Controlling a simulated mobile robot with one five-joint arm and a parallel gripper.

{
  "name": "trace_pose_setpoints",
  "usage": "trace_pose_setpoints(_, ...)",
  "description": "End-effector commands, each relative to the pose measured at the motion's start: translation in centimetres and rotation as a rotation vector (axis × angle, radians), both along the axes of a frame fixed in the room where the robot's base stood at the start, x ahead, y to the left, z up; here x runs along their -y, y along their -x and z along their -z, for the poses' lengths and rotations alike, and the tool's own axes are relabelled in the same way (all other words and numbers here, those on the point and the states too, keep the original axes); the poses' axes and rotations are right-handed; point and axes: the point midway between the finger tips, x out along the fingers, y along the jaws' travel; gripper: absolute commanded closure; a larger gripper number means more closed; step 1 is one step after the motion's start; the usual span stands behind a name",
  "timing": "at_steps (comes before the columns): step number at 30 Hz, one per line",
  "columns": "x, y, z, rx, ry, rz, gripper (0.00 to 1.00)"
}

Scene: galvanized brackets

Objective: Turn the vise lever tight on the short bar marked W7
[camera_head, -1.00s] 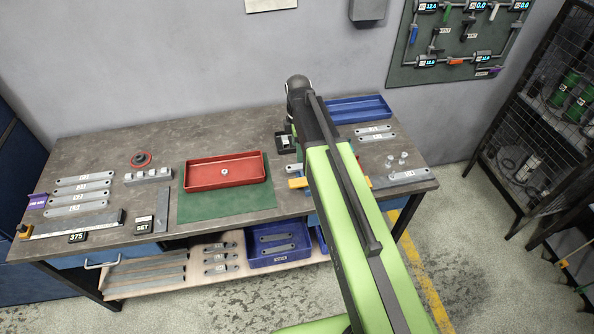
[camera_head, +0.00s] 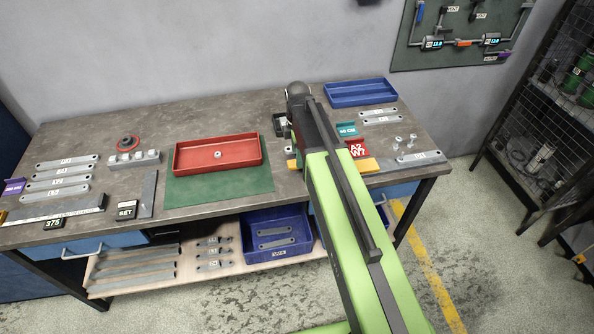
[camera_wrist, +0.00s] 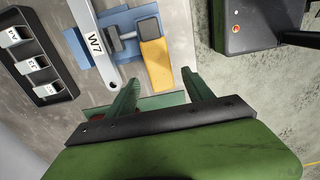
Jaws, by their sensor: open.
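In the wrist view, the short bar marked W7 (camera_wrist: 96,42) is pale metal and lies across the blue vise (camera_wrist: 124,22). The vise lever has a dark shaft and a yellow handle (camera_wrist: 155,62). My gripper (camera_wrist: 160,78) is open, with its two green fingers apart. The yellow handle lies just ahead of the gap between the fingertips, and nothing is visibly gripped. In the head view my own arm hides the gripper and most of the vise. A red tag reading W7 (camera_head: 357,150) shows beside the arm.
A black holder (camera_wrist: 44,88) with white-labelled slots stands left of the bar in the wrist view. The bench also carries a red tray (camera_head: 182,168) on a green mat (camera_head: 195,192), a blue tray (camera_head: 360,96) at the back, and several bars (camera_head: 62,177) at the left.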

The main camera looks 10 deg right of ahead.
Motion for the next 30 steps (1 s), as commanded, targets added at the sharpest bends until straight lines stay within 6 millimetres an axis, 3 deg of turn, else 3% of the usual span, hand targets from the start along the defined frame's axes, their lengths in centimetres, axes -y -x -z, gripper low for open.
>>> trace_pose_setpoints(1, 0.0, 0.0, 2.0, 0.0, 0.0, 0.0, 0.4)
trace_pose_setpoints(4, 0.0, 0.0, 3.1, 0.0, 0.0, 0.0, 0.4)
trace_pose_setpoints(14, -0.1, 0.0, 3.1, 0.0, 0.0, -0.001, 0.4)
trace_pose_setpoints(27, -0.1, 0.0, 3.1, 0.0, 0.0, -0.001, 0.98)
trace_pose_setpoints(30, -0.1, 0.0, 3.1, 0.0, 0.0, -0.002, 1.0)
